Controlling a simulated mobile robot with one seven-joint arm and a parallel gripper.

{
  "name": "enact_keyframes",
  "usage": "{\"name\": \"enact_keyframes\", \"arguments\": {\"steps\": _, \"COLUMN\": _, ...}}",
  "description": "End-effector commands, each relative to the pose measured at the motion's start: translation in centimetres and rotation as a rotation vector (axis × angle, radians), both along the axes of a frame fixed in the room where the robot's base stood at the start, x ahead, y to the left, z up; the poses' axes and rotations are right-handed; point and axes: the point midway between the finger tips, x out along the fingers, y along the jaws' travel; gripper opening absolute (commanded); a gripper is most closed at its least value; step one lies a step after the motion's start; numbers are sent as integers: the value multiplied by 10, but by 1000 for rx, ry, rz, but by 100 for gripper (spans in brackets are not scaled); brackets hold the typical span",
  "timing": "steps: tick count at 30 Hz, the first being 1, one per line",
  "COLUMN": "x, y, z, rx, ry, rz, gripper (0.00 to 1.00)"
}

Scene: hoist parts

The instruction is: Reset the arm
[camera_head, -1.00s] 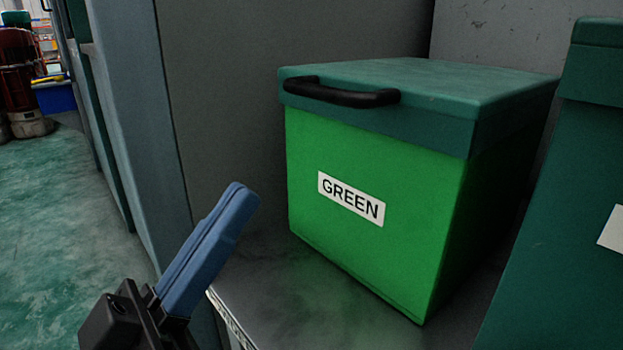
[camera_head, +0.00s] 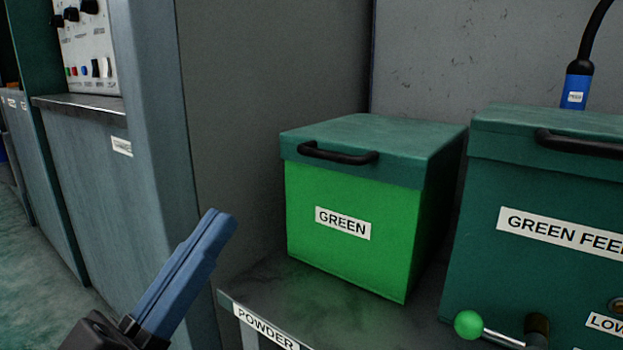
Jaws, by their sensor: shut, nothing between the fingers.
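My gripper (camera_head: 222,222) shows at the lower left, with blue fingers pressed together and nothing between them. It points up and to the right, in front of the shelf and apart from the boxes. A bright green box labelled GREEN (camera_head: 308,246) stands on the shelf to the right of my gripper, with its dark green lid (camera_head: 410,150) shut and a black handle (camera_head: 338,154) at the lid's front. The rest of my arm is out of view.
A dark green box labelled GREEN FEED, its end cut off (camera_head: 490,260), stands at the right, with a green-knobbed lever (camera_head: 468,324) below. The shelf edge (camera_head: 268,328) reads POWDER. A grey cabinet panel (camera_head: 160,160) and a control panel (camera_head: 88,42) stand left. Open floor shows lower left.

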Motion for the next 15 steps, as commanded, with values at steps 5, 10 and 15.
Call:
{"name": "enact_keyframes", "arguments": {"steps": 5, "x": 25, "y": -29, "z": 69, "rx": 55, "ry": 60, "rz": 70, "gripper": 0}}
{"name": "enact_keyframes", "arguments": {"steps": 10, "x": 41, "y": -53, "z": 145, "rx": 88, "ry": 82, "rz": 187, "gripper": 0}}
{"name": "enact_keyframes", "arguments": {"steps": 15, "x": 40, "y": -69, "z": 232, "rx": 80, "ry": 39, "rz": 322, "gripper": 0}}
